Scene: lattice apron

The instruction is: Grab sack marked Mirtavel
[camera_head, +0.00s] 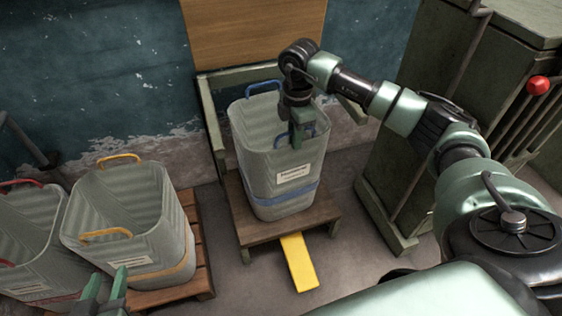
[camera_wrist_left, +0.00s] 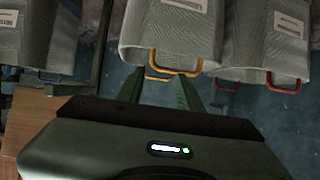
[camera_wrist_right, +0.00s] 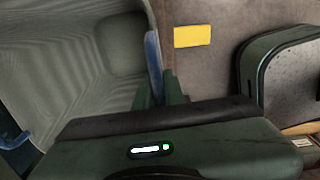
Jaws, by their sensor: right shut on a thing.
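A grey woven sack with blue handles and a blue band (camera_head: 265,150) stands upright on a low wooden stand. Its white label (camera_head: 294,172) is too small to read surely in the head view; in the left wrist view the cut-off label (camera_wrist_left: 8,18) seems to start with "Mir". My right gripper (camera_head: 299,141) is shut on the sack's near blue handle, and the handle (camera_wrist_right: 153,62) shows at the fingers in the right wrist view. My left gripper (camera_head: 104,288) is open and empty, low in front of the yellow-handled sack (camera_head: 130,205).
A red-handled sack (camera_head: 28,235) stands at the far left. The yellow-handled sack rests on a wooden pallet (camera_head: 200,250). The blue-handled sack's stand (camera_head: 325,212) has a green frame behind it. A yellow strip (camera_head: 299,262) lies on the floor in front. A green cabinet (camera_head: 425,110) stands right.

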